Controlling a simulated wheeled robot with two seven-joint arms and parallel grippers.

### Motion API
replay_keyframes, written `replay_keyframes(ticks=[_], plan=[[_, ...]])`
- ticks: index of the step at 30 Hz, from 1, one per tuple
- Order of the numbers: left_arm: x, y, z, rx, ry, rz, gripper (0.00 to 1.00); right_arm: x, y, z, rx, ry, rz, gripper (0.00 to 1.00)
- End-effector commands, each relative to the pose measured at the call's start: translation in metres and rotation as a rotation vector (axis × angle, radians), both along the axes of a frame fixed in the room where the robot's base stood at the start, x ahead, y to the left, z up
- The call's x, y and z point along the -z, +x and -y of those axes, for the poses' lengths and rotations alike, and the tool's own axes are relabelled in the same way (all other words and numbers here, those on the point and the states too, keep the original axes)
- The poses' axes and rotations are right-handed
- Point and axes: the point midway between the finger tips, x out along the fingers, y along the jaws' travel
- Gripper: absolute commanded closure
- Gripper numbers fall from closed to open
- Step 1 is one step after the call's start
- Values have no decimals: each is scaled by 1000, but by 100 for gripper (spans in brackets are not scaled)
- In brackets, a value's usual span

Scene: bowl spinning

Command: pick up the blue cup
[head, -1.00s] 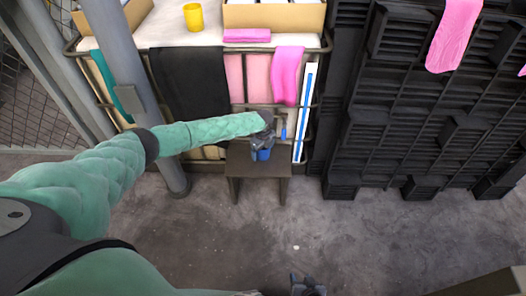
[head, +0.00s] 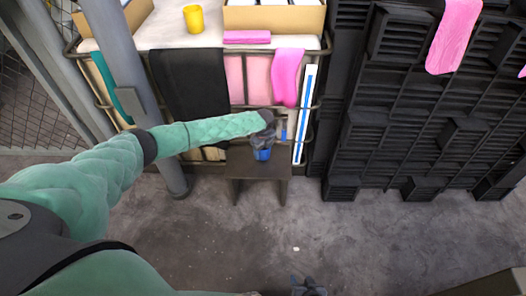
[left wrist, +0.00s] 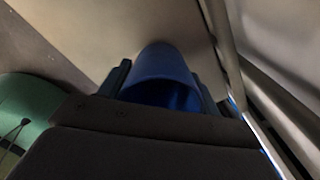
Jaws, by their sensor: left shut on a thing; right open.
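The blue cup (head: 262,155) is at the small dark table in the head view, partly hidden by my left gripper (head: 262,146). In the left wrist view the blue cup (left wrist: 163,72) sits between the two fingers of my left gripper (left wrist: 160,90), which is shut on it. I cannot tell whether the cup's base touches the table. My right gripper (head: 308,287) is at the bottom edge of the head view, away from the cup, open and with nothing seen in it.
The small dark table (head: 258,172) stands before a rail cart hung with a black cloth (head: 190,85) and pink cloths (head: 288,75). A yellow cup (head: 193,19) stands on the cart. Black crates (head: 420,120) fill the right. The concrete floor (head: 230,225) in front is clear.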

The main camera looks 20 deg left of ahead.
Motion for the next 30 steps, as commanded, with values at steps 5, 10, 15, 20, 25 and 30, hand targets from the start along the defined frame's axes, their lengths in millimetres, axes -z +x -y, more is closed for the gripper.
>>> replay_keyframes(ticks=[5,10,15,20,25,30], plan=[[-14,0,-1,0,1,0,65,-1,1,0,-1,0,1,53],[-32,0,-1,1,0,1,65,-2,1,0,-1,0,1,53],[-41,-3,18,2,-1,0,65,-2,2,0,-1,0,1,53],[-50,-6,34,2,-1,0,65,-2,1,0,-1,0,1,53],[-60,-9,50,2,0,1,65,-2,1,0,-1,0,1,53],[-70,-11,66,2,0,0,65,-2,0,0,-1,-1,-1,53]])
